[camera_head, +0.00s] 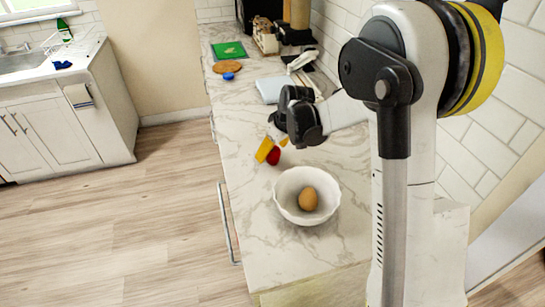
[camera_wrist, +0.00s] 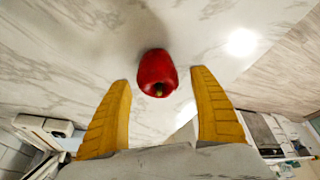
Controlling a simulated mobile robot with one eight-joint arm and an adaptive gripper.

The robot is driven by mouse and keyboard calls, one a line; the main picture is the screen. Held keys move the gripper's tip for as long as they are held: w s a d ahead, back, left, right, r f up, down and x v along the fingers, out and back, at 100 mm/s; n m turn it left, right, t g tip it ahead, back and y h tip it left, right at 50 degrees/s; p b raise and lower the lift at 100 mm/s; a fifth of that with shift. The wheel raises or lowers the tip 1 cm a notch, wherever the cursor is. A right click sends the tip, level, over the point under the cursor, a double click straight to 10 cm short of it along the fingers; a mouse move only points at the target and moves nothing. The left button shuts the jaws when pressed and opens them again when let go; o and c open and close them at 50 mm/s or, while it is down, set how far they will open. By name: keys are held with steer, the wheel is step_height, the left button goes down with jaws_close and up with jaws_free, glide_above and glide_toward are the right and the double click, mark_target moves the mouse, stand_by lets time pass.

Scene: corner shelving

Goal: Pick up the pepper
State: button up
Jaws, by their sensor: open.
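The pepper is red with a dark stem end and lies on the marble countertop. In the wrist view the pepper (camera_wrist: 157,72) sits just ahead of the fingertips, centred between their lines. In the head view the pepper (camera_head: 273,157) shows small, partly hidden beside a yellow finger. My gripper (camera_head: 273,147) is above the counter close to the pepper. In the wrist view its two yellow fingers (camera_wrist: 160,82) are spread wide with nothing between them. I cannot tell the exact height of the fingers above the counter.
A white bowl (camera_head: 286,206) holding a brown egg-like object (camera_head: 308,198) stands nearer on the counter (camera_head: 262,240). Farther back are a pale blue board or book (camera_head: 271,88), a blue item (camera_head: 228,76), a round wooden board (camera_head: 227,67) and a green board (camera_head: 229,50). A tiled wall is at right.

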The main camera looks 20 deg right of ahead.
mark_target(269, 154)
steer(key=b+x, duration=0.1)
steer(key=x, duration=0.2)
steer(key=shift+w+f, duration=0.2)
steer(key=shift+f, duration=0.15)
steer(key=shift+r, duration=0.1)
steer(key=c, duration=1.5)
steer(key=shift+o, duration=0.2)
